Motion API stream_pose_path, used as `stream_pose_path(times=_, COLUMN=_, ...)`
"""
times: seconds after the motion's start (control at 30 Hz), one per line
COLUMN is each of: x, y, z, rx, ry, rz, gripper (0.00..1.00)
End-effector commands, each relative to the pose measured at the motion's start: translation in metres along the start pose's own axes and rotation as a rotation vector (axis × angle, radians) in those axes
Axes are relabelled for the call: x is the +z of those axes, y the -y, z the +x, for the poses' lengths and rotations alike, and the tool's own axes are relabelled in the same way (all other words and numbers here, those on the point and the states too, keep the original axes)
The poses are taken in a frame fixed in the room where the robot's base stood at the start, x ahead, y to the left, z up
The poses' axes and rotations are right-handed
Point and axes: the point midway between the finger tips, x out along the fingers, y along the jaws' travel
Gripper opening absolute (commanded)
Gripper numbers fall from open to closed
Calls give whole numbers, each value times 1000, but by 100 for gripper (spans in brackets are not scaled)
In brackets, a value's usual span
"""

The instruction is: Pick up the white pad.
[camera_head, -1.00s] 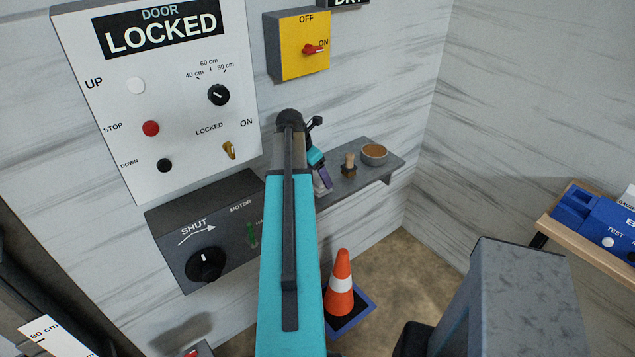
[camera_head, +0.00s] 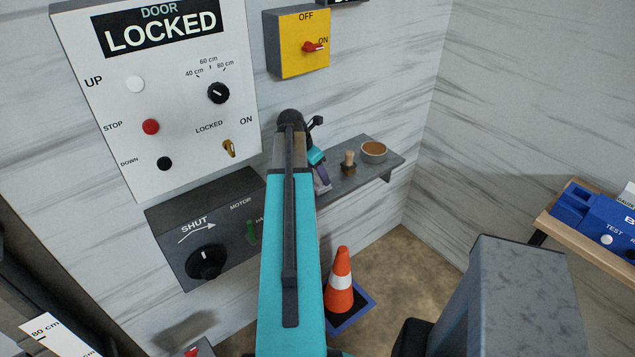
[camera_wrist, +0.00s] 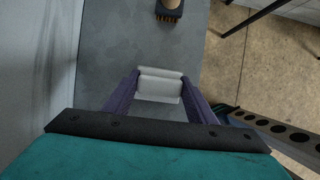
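The white pad (camera_wrist: 160,85) is a small pale block in the wrist view, lying over the grey shelf. My gripper (camera_wrist: 160,80) reaches down with one purple finger on each side of the pad. The fingertips are at the pad's two ends, with little or no gap showing. I cannot tell whether they press on it or whether the pad rests on the shelf. In the head view my gripper (camera_head: 320,180) is at the left part of the shelf (camera_head: 335,190), partly behind my teal arm, and the pad is hidden there.
A brush (camera_head: 348,163) stands on the shelf right of my gripper, with a brown-filled bowl (camera_head: 374,152) beyond it. It also shows at the wrist view's top (camera_wrist: 169,10). The wall is close on the left. An orange cone (camera_head: 341,283) stands on the floor below.

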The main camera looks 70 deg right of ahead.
Motion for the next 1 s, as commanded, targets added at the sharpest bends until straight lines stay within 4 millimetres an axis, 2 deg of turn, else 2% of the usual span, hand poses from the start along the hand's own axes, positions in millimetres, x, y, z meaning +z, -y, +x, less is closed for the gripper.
stream_pose_path(times=0.47, x=1, y=-1, z=-3, rx=1, ry=0, rz=-1, gripper=29)
stream_pose_path(times=0.97, x=13, y=-1, z=-32, rx=2, ry=1, rz=0, gripper=29)
stream_pose_path(times=1.0, x=10, y=3, z=-33, rx=1, ry=0, rz=0, gripper=29)
